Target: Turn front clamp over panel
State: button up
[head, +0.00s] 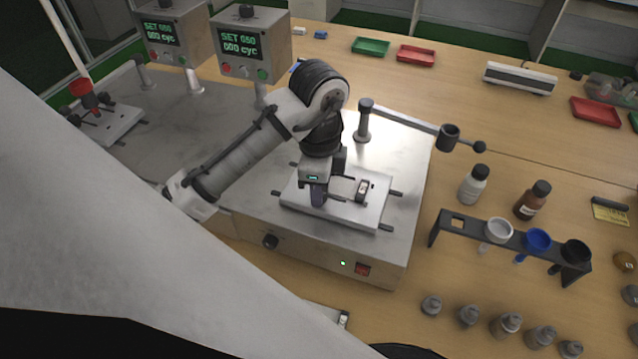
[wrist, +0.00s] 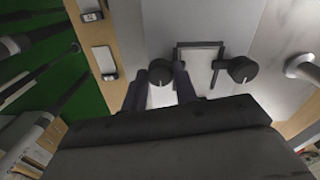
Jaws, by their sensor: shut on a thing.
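The pale panel (head: 342,187) lies on the metal plate (head: 360,215) on top of the test machine. In the wrist view the panel (wrist: 196,72) shows beside a dark U-shaped bar. My gripper (head: 318,194) points down at the front-left side of the panel. In the wrist view its fingers (wrist: 161,82) are shut around the dark round knob of the front clamp (wrist: 159,72). The lower part of this clamp is hidden by the fingers, so its exact angle cannot be told. The other clamp (wrist: 241,70) has a similar knob and a thin arm beside the panel.
A swing arm on a post (head: 410,121) reaches over the machine's right side. Control boxes (head: 250,45) stand behind my arm. A dark rack with cups (head: 510,240), bottles (head: 473,185) and several small weights (head: 468,315) stand on the table to the right.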

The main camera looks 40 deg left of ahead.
jog(key=o, duration=1)
jog(key=shift+c, duration=0.2)
notch_tip(320, 180, up, 14)
jog(key=shift+b, duration=0.35)
